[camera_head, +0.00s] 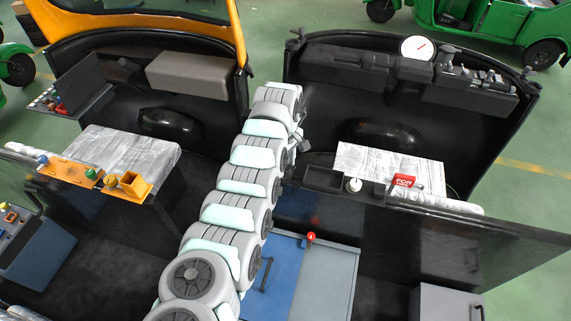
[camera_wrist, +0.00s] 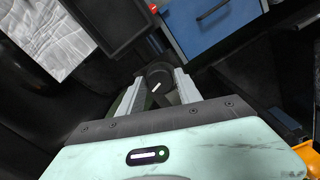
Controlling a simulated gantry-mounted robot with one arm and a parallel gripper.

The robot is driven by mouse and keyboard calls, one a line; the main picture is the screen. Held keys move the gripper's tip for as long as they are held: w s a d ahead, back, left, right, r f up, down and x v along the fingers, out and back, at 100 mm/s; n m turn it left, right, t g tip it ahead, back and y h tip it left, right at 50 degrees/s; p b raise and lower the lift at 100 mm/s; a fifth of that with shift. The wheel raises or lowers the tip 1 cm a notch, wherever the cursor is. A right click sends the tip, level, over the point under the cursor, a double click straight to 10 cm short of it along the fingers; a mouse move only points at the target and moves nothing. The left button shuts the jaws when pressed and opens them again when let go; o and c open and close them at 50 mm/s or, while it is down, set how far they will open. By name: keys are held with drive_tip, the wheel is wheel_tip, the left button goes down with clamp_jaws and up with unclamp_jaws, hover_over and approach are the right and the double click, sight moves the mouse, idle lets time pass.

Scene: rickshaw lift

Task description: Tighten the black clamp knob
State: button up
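The black clamp knob (camera_wrist: 159,75) is round with a short white line on its face. In the wrist view it shows at the fingertips of my gripper (camera_wrist: 157,78), between the two pale fingers. The fingers are spread, with a narrow gap visible beside the knob; I cannot tell whether either touches it. In the head view my arm reaches away to the dark panel in the middle, and its end, my gripper (camera_head: 302,140), is small and partly hidden. The knob cannot be made out there.
A blue cabinet (camera_wrist: 212,22) with a handle and a dark tray (camera_wrist: 112,22) lie close to the gripper. A patterned white surface (camera_wrist: 45,38) is at left. In the head view, a red-topped lever (camera_head: 310,238) and a red box (camera_head: 405,181) stand right of the arm.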

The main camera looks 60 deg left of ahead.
clamp_jaws()
drive_tip(key=shift+w+n, duration=0.1)
drive_tip(key=shift+n, duration=0.3)
drive_tip(key=n+b, duration=0.1)
drive_tip(key=n, duration=0.2)
drive_tip(key=n+b, duration=0.1)
drive_tip(key=b, duration=0.1)
drive_tip(key=n+b, duration=0.2)
drive_tip(key=shift+w+d+f+n, duration=0.1)
drive_tip(key=shift+f+n, duration=0.1)
drive_tip(key=shift+n, duration=0.1)
drive_tip(key=n+b, duration=0.2)
drive_tip(key=b, duration=0.1)
drive_tip(key=shift+n, duration=0.3)
drive_tip(key=shift+r+n+b, duration=0.2)
drive_tip(key=shift+n+b, duration=0.65)
drive_tip(key=shift+n, duration=0.75)
